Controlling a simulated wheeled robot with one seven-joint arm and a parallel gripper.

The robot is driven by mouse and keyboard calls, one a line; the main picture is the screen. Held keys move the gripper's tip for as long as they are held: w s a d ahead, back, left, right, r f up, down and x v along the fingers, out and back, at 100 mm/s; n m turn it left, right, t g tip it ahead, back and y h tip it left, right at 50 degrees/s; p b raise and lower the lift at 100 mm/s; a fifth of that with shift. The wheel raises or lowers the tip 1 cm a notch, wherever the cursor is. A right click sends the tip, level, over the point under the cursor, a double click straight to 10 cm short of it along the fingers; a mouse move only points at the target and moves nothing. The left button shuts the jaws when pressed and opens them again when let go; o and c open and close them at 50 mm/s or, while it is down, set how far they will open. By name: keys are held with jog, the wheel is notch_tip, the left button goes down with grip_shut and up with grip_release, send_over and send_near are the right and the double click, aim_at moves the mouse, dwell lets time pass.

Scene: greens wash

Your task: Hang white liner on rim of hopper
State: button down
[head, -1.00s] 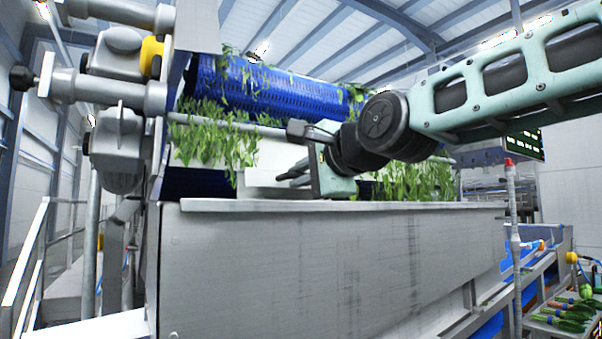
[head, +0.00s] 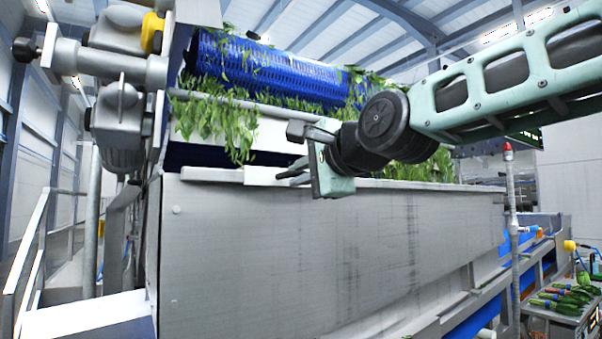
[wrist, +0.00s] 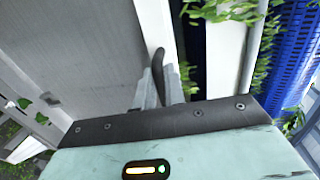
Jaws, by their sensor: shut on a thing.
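The white liner (head: 258,175) shows as a small pale piece at the hopper's top edge, at the tips of my gripper (head: 288,175). My gripper is shut on it. It lies low along the rim and appears to touch it; I cannot tell whether it is hooked over. The hopper (head: 240,235) is a large grey metal box with a pale rim (head: 400,184) along its top. In the wrist view my gripper (wrist: 158,88) reaches over the rim, with the grey hopper wall (wrist: 85,60) to the left. The fingers hide most of the liner there.
Behind the rim, a blue perforated drum (head: 270,75) and hanging greens (head: 215,125) stand close to my gripper. Grey pipes and a motor housing (head: 120,110) are at the left. A post with a red top (head: 508,155) stands at the right. The space before the hopper is clear.

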jog(key=c, duration=1.4)
grip_release()
jog(key=shift+w, duration=0.1)
jog(key=shift+b+v, duration=6.85)
jog(key=shift+v, duration=1.9)
jog(key=shift+a+r, duration=0.1)
